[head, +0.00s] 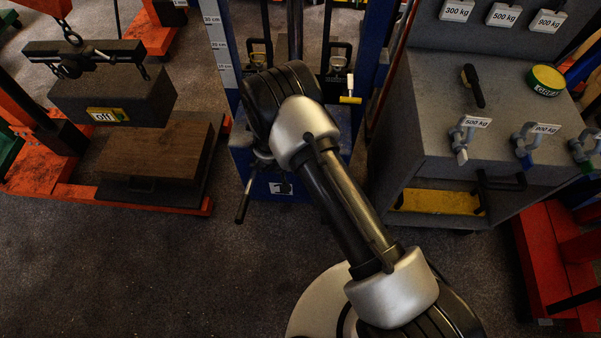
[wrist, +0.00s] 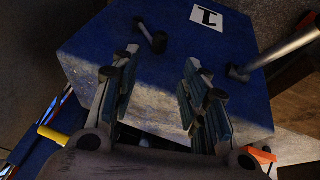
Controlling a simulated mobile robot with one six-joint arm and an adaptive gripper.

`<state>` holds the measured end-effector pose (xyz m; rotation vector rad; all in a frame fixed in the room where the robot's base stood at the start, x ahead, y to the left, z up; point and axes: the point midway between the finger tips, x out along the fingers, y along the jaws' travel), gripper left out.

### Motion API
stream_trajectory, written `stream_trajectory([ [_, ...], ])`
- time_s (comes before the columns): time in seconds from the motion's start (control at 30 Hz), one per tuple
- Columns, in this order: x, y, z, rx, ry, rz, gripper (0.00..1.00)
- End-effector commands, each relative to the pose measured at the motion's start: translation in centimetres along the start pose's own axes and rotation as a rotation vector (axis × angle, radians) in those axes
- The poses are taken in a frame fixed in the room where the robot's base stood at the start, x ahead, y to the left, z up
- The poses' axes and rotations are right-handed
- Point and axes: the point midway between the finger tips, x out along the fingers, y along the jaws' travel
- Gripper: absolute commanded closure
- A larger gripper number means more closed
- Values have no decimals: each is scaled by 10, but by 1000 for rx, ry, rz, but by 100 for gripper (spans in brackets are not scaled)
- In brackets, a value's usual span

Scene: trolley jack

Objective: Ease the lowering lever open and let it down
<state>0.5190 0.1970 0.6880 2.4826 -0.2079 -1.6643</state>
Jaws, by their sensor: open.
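The trolley jack's blue base block (head: 250,180) stands in the middle of the head view, partly behind my arm. In the wrist view the same blue block (wrist: 95,55) fills the middle and bears a white label marked 1 (wrist: 208,17). A short dark lever with a round black knob (wrist: 153,37) lies against its face; it looks like the lowering lever. My gripper (wrist: 160,68) is open and empty, its two fingers apart over the block. The knob appears beyond the fingertips, closer to the left finger, and not between them. My gripper is hidden in the head view.
A longer grey rod (wrist: 280,50) with a dark end juts out right of the lever. In the head view, a hanging dark load (head: 75,95) is at left and a grey cabinet (head: 425,120) with several handles at right. Floor at front left is clear.

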Motion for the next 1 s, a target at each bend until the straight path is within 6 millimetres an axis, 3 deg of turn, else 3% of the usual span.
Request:
stream_trajectory([
  [0.1,32,0,3,1,-2,0,59],
  [0.5,114,-1,2,2,0,-1,59],
  [0.7,135,-1,1,1,0,-1,59],
  [1.0,139,0,0,0,0,-2,59],
])
